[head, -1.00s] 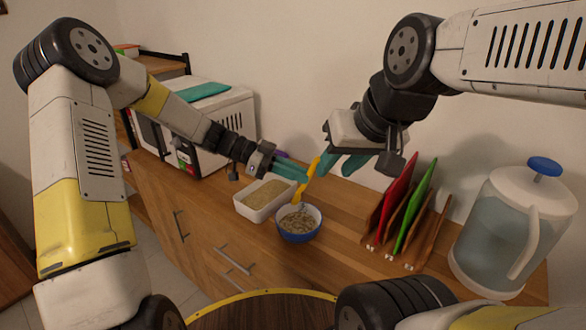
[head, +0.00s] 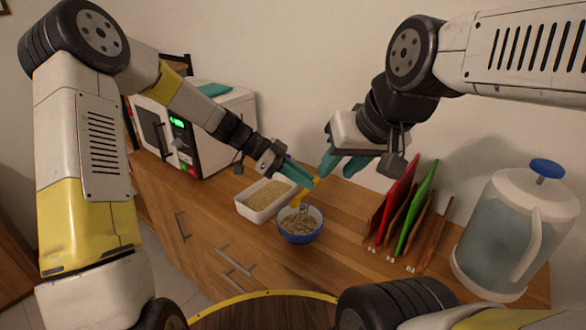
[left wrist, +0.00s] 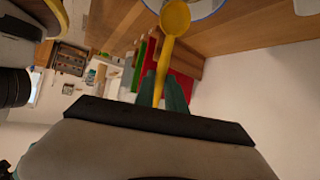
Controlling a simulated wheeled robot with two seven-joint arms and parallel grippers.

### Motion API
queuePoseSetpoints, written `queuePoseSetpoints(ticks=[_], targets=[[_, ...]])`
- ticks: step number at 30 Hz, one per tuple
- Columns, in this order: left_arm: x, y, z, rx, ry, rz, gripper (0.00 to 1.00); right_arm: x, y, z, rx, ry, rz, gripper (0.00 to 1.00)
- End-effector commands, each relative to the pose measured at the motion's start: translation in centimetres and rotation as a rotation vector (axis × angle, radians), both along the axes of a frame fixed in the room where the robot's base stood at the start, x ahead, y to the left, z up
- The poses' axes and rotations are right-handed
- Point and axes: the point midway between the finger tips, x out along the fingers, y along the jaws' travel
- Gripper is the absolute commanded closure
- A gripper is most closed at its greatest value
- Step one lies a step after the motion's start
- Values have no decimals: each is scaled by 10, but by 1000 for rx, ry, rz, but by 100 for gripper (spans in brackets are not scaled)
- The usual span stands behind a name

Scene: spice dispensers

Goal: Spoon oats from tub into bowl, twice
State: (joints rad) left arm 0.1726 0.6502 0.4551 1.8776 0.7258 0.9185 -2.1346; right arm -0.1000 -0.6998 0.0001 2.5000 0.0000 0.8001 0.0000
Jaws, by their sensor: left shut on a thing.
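My left gripper (head: 307,178) is shut on a yellow spoon (head: 298,200). In the left wrist view the spoon (left wrist: 174,20) runs out from between the teal fingers, and no oats show on the face I see. Oats (head: 300,224) lie in the bowl. The white tub (head: 246,208) of oats stands left of the bowl. My right gripper (head: 343,166) is raised behind the bowl, fingers apart and empty.
Red and green boards (head: 408,215) stand in a rack right of the bowl. A clear jug (head: 505,235) with a blue knob stands at the far right. A white microwave (head: 195,130) is at the back left. Wooden counter is clear between bowl and rack.

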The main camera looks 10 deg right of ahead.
Motion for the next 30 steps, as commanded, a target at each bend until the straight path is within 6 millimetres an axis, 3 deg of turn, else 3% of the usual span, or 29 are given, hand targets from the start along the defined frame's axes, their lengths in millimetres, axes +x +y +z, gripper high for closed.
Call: queuePoseSetpoints(ticks=[30], targets=[[-17,-60,-5,788,-220,-8,100,0,0,0,0,0,0,66]])
